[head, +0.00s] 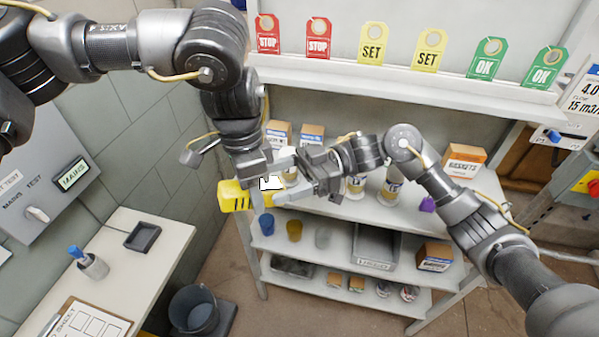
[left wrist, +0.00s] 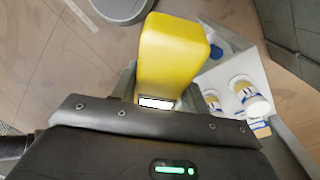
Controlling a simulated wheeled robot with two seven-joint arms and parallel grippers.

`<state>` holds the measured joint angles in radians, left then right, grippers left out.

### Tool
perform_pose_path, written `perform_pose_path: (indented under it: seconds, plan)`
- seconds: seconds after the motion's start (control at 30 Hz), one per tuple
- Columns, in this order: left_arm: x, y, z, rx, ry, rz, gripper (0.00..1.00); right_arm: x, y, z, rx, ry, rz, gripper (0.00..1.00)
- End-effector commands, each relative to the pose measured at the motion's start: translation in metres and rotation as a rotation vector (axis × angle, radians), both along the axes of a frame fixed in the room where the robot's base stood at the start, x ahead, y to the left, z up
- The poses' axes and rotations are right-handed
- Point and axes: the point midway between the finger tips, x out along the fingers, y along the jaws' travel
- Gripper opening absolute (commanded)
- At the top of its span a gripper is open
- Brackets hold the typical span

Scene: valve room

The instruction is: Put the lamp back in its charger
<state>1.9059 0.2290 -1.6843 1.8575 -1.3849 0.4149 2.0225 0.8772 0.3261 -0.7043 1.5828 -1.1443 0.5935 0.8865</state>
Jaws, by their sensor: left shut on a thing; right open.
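The yellow lamp (head: 234,197) is held in the air in front of the shelf unit, with a bright white patch on its right part. My left gripper (head: 262,178) comes down from above and is shut on it. In the left wrist view the lamp (left wrist: 172,55) juts out beyond the gripper, its white patch close to the palm. My right gripper (head: 283,182) is open, its fingers pointing left at the lamp's right end; I cannot tell whether they touch it. A dark square holder (head: 143,237) lies on the left bench; I cannot tell whether it is the charger.
The left bench (head: 160,262) also bears a clipboard (head: 88,318) and a grey cup (head: 92,266). A dark bucket (head: 195,311) stands on the floor beside it. The shelf unit (head: 330,208) holds cups, cans, boxes and a grey bin (head: 377,248). Coloured tags hang above.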

Motion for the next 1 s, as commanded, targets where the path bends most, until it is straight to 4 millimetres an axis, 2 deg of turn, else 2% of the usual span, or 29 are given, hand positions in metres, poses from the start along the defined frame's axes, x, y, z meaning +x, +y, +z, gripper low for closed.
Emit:
perform_pose_path:
  seconds: [0.17,0.43,0.83,0.87,0.9,1.0]
  plan:
    - [0.0,-0.0001,0.0003,0.0,0.0,0.0,0.12,-0.0039,0.0086,0.0,0.0,0.0,0.001,0.71]
    - [0.0,-0.0002,0.0003,0.0,0.0,0.0,0.12,-0.004,0.0095,-0.0001,0.0,0.0,0.0,0.71]
    - [0.0,-0.0001,0.0003,0.0,0.0,0.0,0.12,-0.0038,0.0092,0.0,0.0,0.0,0.0,0.19]
    - [0.0,-0.0001,0.0003,0.0,0.0,0.0,0.46,-0.0038,0.0093,0.0006,0.001,-0.001,0.0,0.17]
    - [0.0,-0.0001,0.0003,0.0,0.0,0.0,0.52,-0.0037,0.0092,0.0007,0.002,-0.002,0.0,0.12]
    - [0.0,-0.0001,0.0003,0.0,0.0,0.0,0.65,-0.0037,0.0092,0.0007,0.002,-0.002,0.0,0.12]
